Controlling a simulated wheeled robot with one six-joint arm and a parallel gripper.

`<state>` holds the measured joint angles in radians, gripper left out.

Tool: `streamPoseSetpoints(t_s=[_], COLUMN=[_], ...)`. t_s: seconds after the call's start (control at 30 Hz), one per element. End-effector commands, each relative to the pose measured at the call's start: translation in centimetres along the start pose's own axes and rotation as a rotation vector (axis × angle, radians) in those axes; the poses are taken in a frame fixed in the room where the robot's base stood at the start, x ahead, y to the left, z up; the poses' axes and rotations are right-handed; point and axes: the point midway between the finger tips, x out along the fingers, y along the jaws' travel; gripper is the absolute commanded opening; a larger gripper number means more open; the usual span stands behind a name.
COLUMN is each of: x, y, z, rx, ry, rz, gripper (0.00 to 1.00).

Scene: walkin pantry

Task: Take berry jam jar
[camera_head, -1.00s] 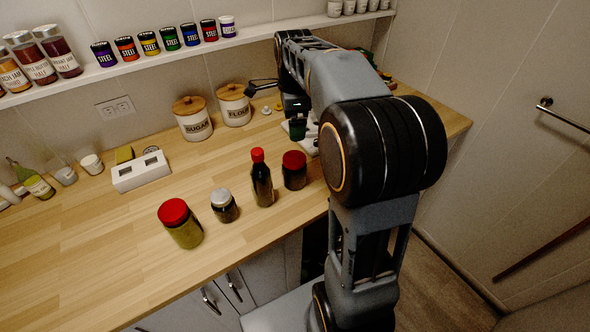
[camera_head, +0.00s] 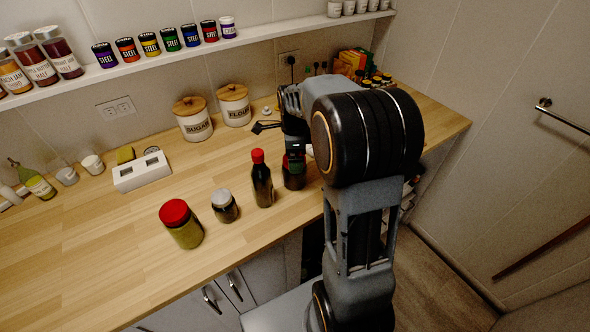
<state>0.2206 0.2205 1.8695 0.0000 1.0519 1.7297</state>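A short dark jar (camera_head: 293,181), which looks like the berry jam jar, stands upright on the wooden counter, rightmost in a row of containers. Its label cannot be read, and its red lid, seen a second ago, is now mostly hidden by my gripper. My gripper (camera_head: 296,162) is at the top of this jar, pointing down. Its fingers are small and dark against the jar, so I cannot tell whether they are open, shut or touching it.
A dark bottle with a red cap (camera_head: 262,180) stands close left of the jar. A grey-lidded jar (camera_head: 224,206) and a red-lidded green jar (camera_head: 182,225) stand further left. Sugar (camera_head: 193,120) and flour (camera_head: 234,106) canisters stand behind. The counter's left front (camera_head: 80,260) is clear.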

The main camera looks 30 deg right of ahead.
Motion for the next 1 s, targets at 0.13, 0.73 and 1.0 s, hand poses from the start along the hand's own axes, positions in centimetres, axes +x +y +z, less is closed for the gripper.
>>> streamPoseSetpoints(t_s=[0.13,0.73,1.0], x=[1.5,2.1,2.2], y=[0.0,0.0,0.0], z=[0.0,0.0,0.0], rx=[0.000,-0.001,-0.001], ry=[0.000,0.000,0.000], rz=[0.002,0.000,0.000], gripper=[1.00,0.76,0.50])
